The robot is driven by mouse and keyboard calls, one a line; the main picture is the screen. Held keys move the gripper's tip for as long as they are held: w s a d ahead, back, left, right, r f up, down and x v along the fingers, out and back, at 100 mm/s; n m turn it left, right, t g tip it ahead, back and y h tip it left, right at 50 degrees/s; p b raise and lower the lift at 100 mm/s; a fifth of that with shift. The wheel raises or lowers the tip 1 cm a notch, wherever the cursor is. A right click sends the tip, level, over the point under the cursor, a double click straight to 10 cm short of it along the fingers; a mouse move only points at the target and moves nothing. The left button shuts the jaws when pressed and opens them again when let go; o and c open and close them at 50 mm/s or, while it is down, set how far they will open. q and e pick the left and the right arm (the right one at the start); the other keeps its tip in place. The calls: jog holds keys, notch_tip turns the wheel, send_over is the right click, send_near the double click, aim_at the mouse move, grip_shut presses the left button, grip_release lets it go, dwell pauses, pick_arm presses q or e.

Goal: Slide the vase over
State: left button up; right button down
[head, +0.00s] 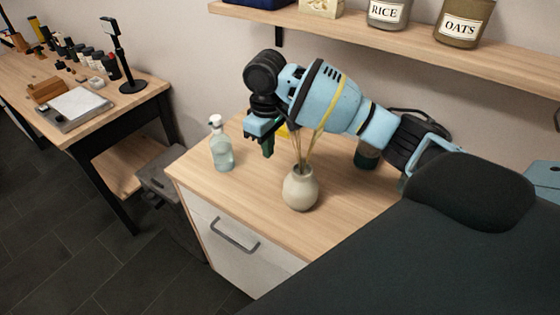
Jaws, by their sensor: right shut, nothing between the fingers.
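The vase (300,190) is round, pale grey-beige and upright, with several thin reed sticks rising from its neck. It stands on the wooden top (250,183) of a white cabinet, near the front edge. My right arm reaches in from the right, behind the vase and its sticks. My right gripper (267,148) is shut and empty, pointing down behind and to the left of the vase. It looks apart from the vase. My left gripper is not in view.
A clear soap bottle (221,150) stands left of the vase. A dark green jar (367,156) stands behind right, under my arm. Something yellow (283,130) is partly hidden behind my gripper. A shelf with labelled jars (463,22) hangs above. The counter's front right is bare.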

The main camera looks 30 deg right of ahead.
jog(key=f, duration=0.6)
jog(key=f+b, duration=0.1)
jog(key=f, duration=0.3)
jog(key=shift+w+d, duration=0.25)
jog(key=shift+d, duration=0.05)
jog(key=s, duration=0.1)
jog(key=s+d, duration=0.1)
jog(key=p, duration=0.1)
jog(key=shift+s+d+r, duration=0.15)
jog(key=shift+s+r, duration=0.2)
jog(key=shift+s, duration=0.05)
jog(key=shift+s+d+f, duration=0.1)
jog(key=shift+s, duration=0.25)
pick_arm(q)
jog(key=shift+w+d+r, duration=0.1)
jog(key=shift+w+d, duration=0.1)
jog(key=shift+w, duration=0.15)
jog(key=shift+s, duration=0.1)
pick_arm(e)
jog(key=shift+f, duration=0.1)
